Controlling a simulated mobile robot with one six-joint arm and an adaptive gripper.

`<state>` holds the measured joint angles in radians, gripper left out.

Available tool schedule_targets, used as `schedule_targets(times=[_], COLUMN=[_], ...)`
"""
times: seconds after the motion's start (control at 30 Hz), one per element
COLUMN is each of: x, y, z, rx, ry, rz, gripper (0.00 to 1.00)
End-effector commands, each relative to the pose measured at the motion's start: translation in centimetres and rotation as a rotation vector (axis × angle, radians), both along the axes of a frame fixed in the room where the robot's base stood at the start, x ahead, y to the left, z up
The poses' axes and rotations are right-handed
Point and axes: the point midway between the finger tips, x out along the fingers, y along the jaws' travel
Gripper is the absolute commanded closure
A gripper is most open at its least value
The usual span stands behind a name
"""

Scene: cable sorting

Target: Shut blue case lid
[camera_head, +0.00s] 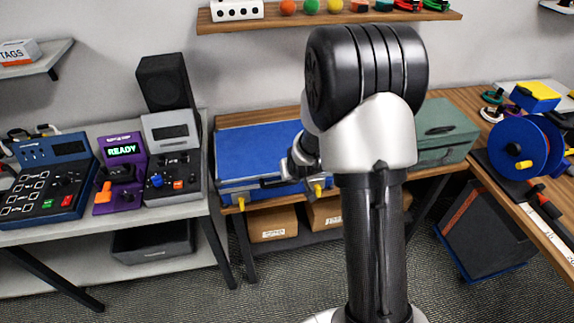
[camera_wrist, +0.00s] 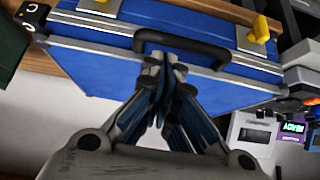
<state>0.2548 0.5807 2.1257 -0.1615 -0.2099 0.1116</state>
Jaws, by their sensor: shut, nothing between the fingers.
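The blue case (camera_head: 232,184) lies on the wooden bench at the middle left, partly hidden behind my arm. Its lid (camera_head: 250,148) looks flat and down over the base, with a grey metal seam along the front. Two yellow latches (camera_head: 241,203) stick out at the front; one shows clearly in the wrist view (camera_wrist: 260,29). The dark handle (camera_wrist: 200,52) is on the front between them. My gripper (camera_wrist: 165,68) is shut and empty, its fingertips close to the handle and lid edge. I cannot tell whether they touch.
A green case (camera_head: 445,130) stands right of my arm, and a blue cable reel (camera_head: 520,147) is farther right. A grey table with control boxes (camera_head: 120,170) is at the left. Cardboard boxes (camera_head: 272,223) sit under the bench. A shelf (camera_head: 330,20) runs above.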

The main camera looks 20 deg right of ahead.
Motion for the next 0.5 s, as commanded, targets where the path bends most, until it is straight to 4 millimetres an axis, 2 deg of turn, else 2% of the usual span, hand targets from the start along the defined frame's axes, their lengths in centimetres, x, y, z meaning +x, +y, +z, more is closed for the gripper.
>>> schedule_targets(times=[0.03, 0.2, 0.5], x=[-0.1, -0.5, -0.9], y=[0.0, 0.1, 0.2], z=[-1.1, -2.8, -4.2], rx=[0.0, 0.0, 0.0], ry=[0.0, -0.002, -0.001], rz=[0.0, -0.001, 0.0], gripper=[1.0, 1.0, 1.0])
